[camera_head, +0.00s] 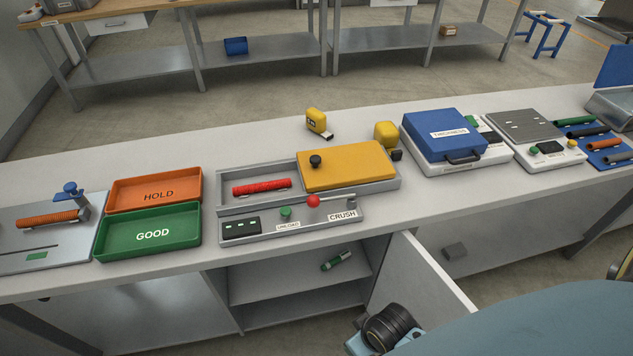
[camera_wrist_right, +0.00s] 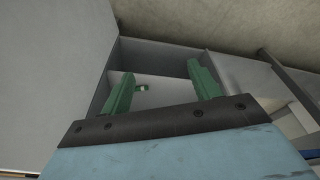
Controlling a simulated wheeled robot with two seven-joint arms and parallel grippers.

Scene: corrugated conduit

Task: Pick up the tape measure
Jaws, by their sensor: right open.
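The tape measure (camera_head: 316,120) is yellow with a dark label and a metal tip. It stands on the far part of the white bench, behind the crush tester, in the head view. My right gripper (camera_wrist_right: 160,72) shows in the right wrist view with its two green fingers wide apart and nothing between them. It faces the open cabinet under the bench, well away from the tape measure. The tape measure does not show in the wrist view. My left gripper is not in view.
The crush tester (camera_head: 290,226) has a yellow plate (camera_head: 350,168). A yellow block (camera_head: 385,133) stands beside it. Orange (camera_head: 190,178) and green (camera_head: 130,250) trays lie left, a blue case (camera_head: 430,128) right. The open cabinet door (camera_head: 425,280) stands out. A green-white item (camera_head: 336,261) lies inside.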

